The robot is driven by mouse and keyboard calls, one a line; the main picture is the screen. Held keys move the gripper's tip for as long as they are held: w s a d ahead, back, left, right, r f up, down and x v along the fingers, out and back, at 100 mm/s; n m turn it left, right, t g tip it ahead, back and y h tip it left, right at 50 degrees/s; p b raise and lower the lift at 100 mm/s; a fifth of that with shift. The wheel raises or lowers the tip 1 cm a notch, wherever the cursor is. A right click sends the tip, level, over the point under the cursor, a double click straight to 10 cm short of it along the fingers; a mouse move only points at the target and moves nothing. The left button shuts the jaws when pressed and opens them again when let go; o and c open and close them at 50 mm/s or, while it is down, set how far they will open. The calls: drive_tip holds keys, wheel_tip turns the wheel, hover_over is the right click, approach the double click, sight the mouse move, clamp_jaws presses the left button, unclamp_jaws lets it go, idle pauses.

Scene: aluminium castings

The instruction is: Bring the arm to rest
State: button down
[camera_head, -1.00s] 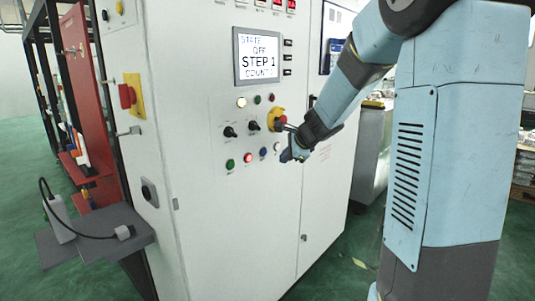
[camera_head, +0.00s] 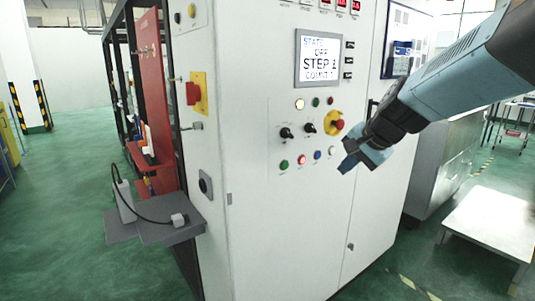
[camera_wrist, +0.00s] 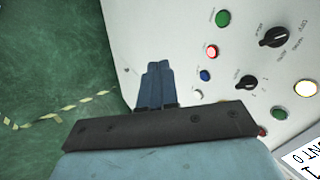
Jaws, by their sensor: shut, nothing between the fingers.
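My gripper (camera_head: 352,163) is in front of the white control cabinet (camera_head: 270,225), just right of its row of round buttons. In the wrist view my gripper (camera_wrist: 158,70) has its two blue fingers together with nothing between them. My arm reaches in from the upper right of the head view. The cabinet's screen (camera_head: 318,57) reads STATE OFF, STEP 1, COUNT 1. Whether the fingertips touch the panel cannot be told, but they look apart from it.
A red emergency button on a yellow base (camera_head: 337,122) and two black knobs sit beside my gripper. A grey shelf (camera_head: 150,230) juts out on the left. A low white table (camera_head: 490,222) stands at the right. Green floor lies open at the left.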

drive_tip(key=s+d+n+h, duration=0.1)
drive_tip(key=s+n, duration=0.3)
drive_tip(key=s, duration=0.5)
drive_tip(key=s+d+n+h, duration=0.2)
drive_tip(key=s+d+n, duration=0.1)
drive_tip(key=s, duration=0.6)
drive_tip(key=shift+f+n+g+h, duration=0.2)
drive_tip(key=shift+n+g+h, duration=0.15)
drive_tip(key=shift+n, duration=0.45)
